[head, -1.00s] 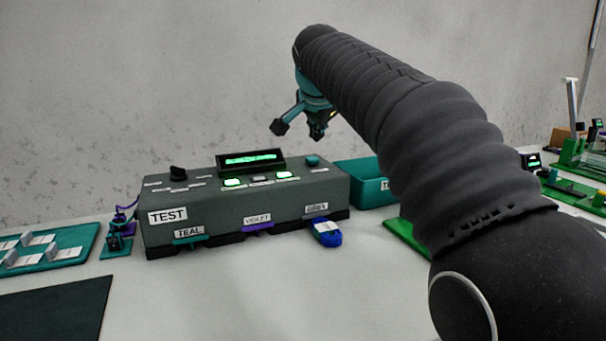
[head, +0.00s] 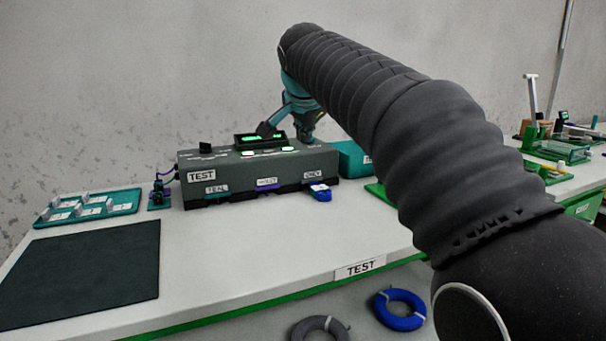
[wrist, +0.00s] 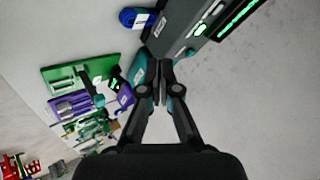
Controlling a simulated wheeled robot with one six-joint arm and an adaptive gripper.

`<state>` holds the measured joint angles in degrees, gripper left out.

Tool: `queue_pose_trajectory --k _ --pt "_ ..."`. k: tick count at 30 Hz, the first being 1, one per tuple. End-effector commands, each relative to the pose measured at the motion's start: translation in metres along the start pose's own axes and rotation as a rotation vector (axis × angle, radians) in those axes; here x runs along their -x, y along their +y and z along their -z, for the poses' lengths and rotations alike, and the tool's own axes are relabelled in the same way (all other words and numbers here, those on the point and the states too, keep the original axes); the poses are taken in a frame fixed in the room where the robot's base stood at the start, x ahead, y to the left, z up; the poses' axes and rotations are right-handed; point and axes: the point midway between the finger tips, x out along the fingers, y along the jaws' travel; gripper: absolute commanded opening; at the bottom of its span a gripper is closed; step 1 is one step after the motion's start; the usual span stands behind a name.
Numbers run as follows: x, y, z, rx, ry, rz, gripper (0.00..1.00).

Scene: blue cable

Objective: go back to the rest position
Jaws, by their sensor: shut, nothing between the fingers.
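My gripper (head: 300,132) is at the end of my dark ribbed arm, in front of the wall and over the back right of the grey test box in the head view. In the wrist view my gripper (wrist: 161,75) has its fingers together with nothing between them. The test box (head: 250,173) carries a lit green display and teal, violet and grey labelled ports along its front. A blue cable coil (head: 320,193) sits at the port labelled grey; it also shows in the wrist view (wrist: 128,18). My arm hides part of the table's right side.
A teal tray (head: 125,202) with pale blocks and a dark mat (head: 90,270) lie on the left of the table. A teal bin (head: 352,160) stands right of the box. Blue (head: 400,310) and grey (head: 320,328) coils lie below the table's front edge. The table's front middle is clear.

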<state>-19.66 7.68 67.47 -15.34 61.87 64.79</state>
Motion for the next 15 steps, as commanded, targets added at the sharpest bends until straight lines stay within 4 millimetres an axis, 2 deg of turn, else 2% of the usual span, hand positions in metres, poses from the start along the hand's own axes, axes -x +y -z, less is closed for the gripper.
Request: queue_pose_trajectory --k 6,11,15 --pt "0.005 0.044 0.016 0.031 0.005 -0.040 0.00" --pt "0.013 0.071 0.009 0.088 -0.013 -0.057 0.00" --pt "0.023 0.102 -0.004 0.158 -0.035 -0.072 0.00"
